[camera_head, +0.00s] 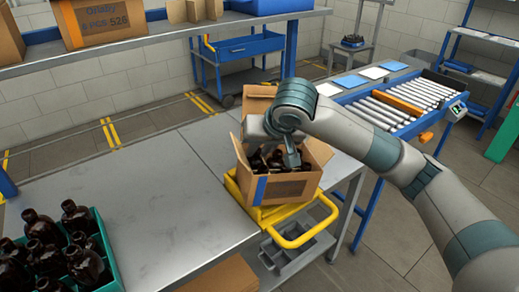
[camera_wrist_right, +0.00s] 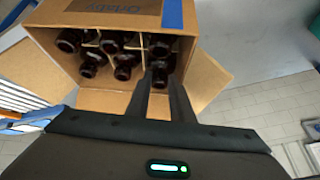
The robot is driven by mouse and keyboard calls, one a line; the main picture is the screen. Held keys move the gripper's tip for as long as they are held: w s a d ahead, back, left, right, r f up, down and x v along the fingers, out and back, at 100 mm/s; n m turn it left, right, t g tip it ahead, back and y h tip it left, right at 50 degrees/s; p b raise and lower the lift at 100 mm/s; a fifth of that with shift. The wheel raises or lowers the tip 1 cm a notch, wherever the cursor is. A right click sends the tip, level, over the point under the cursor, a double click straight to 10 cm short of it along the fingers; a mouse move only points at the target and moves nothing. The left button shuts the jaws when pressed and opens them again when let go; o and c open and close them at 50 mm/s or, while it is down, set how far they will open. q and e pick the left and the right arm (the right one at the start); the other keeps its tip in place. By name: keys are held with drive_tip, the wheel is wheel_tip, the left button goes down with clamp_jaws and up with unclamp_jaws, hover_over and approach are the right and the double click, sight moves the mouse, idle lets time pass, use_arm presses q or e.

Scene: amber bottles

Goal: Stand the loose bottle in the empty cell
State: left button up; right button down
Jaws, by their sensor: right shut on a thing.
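An open cardboard box (camera_head: 290,187) stands at the right end of the table and holds several dark amber bottles (camera_head: 262,160). My right gripper (camera_head: 291,158) reaches down into the box from above. In the right wrist view its two fingers (camera_wrist_right: 161,82) are close together, shut on a bottle (camera_wrist_right: 159,72) at the near right of the group. The other bottles (camera_wrist_right: 110,43) stand in the box around it with thin dividers between some of them. The bottle bases and the cell floors are hidden, and I cannot make out an empty cell. My left gripper is out of view.
The box sits on a yellow frame (camera_head: 238,192) at the table edge, its flaps folded outward. A green crate (camera_head: 105,250) with several brown bottles stands at front left. The middle of the grey table (camera_head: 160,190) is clear. A roller conveyor (camera_head: 395,105) lies beyond.

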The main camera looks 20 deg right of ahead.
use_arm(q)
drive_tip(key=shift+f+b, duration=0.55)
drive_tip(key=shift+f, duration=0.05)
use_arm(e)
drive_tip(key=shift+f, duration=0.45)
drive_tip(key=c, duration=1.5)
unclamp_jaws()
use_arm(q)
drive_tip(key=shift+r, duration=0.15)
use_arm(e)
drive_tip(key=shift+a, duration=0.1)
drive_tip(key=shift+s+r, duration=0.1)
drive_tip(key=shift+r, duration=0.2)
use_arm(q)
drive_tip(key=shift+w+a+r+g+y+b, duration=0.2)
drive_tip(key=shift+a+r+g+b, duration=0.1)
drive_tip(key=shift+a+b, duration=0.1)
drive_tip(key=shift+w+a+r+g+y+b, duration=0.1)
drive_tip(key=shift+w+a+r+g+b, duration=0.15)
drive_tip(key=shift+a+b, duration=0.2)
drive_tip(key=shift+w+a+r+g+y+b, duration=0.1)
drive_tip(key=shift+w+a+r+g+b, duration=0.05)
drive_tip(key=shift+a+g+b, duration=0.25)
use_arm(e)
drive_tip(key=v, duration=1.7)
drive_tip(key=shift+f, duration=0.1)
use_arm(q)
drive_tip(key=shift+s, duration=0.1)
use_arm(e)
drive_tip(key=shift+s, duration=0.1)
